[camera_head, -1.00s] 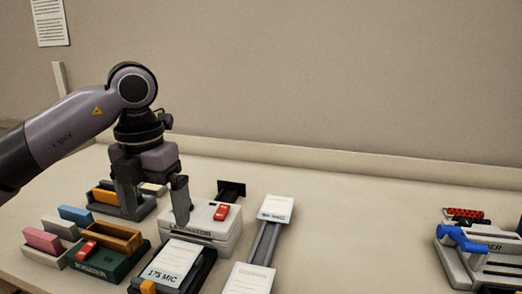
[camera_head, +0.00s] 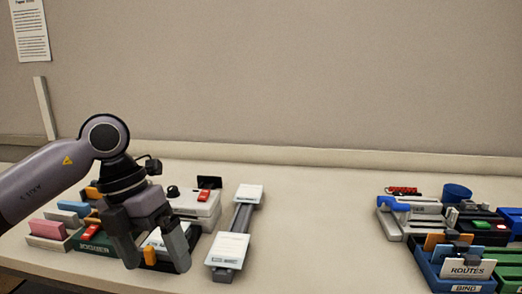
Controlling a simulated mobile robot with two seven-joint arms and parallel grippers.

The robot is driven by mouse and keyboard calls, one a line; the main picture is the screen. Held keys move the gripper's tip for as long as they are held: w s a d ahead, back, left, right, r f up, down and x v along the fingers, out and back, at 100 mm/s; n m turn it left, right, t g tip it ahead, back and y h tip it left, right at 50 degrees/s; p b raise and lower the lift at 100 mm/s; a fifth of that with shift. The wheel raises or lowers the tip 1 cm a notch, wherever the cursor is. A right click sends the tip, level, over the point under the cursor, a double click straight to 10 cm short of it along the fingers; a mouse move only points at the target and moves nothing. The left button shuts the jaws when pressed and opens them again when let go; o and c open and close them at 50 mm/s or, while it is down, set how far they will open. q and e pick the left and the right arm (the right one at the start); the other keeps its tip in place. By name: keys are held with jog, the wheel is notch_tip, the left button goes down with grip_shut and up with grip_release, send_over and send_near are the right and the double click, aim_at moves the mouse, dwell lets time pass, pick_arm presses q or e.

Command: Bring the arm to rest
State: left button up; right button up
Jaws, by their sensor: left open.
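My left arm (camera_head: 45,182) comes in from the left. My left gripper (camera_head: 152,252) points down with its two fingers apart and nothing seen held between them. It hangs in front of the white laminator (camera_head: 203,206) and over the dark device with a white card (camera_head: 158,240). The fingers partly hide that device, and I cannot tell how high they are above it. My right gripper is out of view.
A green jogger (camera_head: 92,245) and coloured blocks (camera_head: 48,229) stand left of the gripper. A grey rail with white cards (camera_head: 241,218) lies to its right. A blue box labelled ROUTES (camera_head: 462,285) and other devices fill the far right. The middle table (camera_head: 310,225) is clear.

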pick_arm(q)
jog(key=s+d+f+g+h, duration=0.1)
jog(key=s+d+g+h, duration=0.15)
jog(key=d+h, duration=0.5)
jog(key=s+d+g+h, duration=0.1)
jog(key=s+d+h, duration=0.3)
jog(key=d+h, duration=0.4)
jog(key=w+a+f+n+t+y+p, duration=0.1)
jog(key=w+a+f+n+t+y, duration=0.35)
jog(key=n+t, duration=0.8)
jog(key=w+a+f+n+t+y, duration=0.25)
jog(key=a+f+n+t, duration=0.25)
jog(key=f+n+t, duration=0.75)
jog(key=s+a+f+n+g+y, duration=0.4)
jog(key=s+f+n+g, duration=0.1)
jog(key=s+f+n, duration=0.1)
jog(key=s+a+f+n+g+y, duration=0.5)
jog(key=s+f, duration=0.4)
jog(key=f, duration=0.1)
jog(key=shift+s+a+f+n+p, duration=0.25)
jog(key=shift+n+p, duration=0.1)
jog(key=shift+n, duration=0.05)
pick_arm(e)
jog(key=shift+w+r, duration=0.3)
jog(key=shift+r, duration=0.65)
